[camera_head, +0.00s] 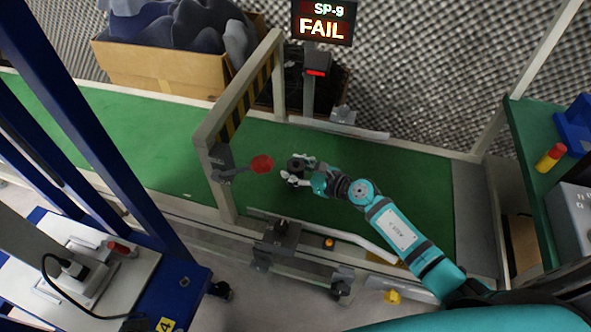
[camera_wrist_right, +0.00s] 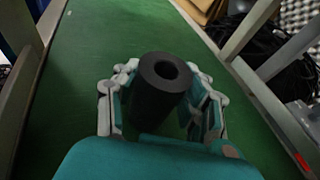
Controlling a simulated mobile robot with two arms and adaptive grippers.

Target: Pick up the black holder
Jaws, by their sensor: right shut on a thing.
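The black holder (camera_wrist_right: 156,88) is a dark cylinder with a round hole in its top. In the right wrist view it stands between the two fingers of my right gripper (camera_wrist_right: 160,108), which are shut on it. In the head view the black holder (camera_head: 297,164) is small and partly hidden by the fingers. My right gripper (camera_head: 299,172) is over the green conveyor belt (camera_head: 400,181). I cannot tell whether the holder touches the belt or is just above it. My left gripper is not in view.
A striped gate frame (camera_head: 241,104) with a red paddle (camera_head: 262,164) stands left of the gripper. A sign (camera_head: 323,22) reads "SP-9 FAIL". A cardboard box (camera_head: 160,68) with dark foam pieces is behind. A green side table (camera_head: 546,125) is at right. The belt is clear further left.

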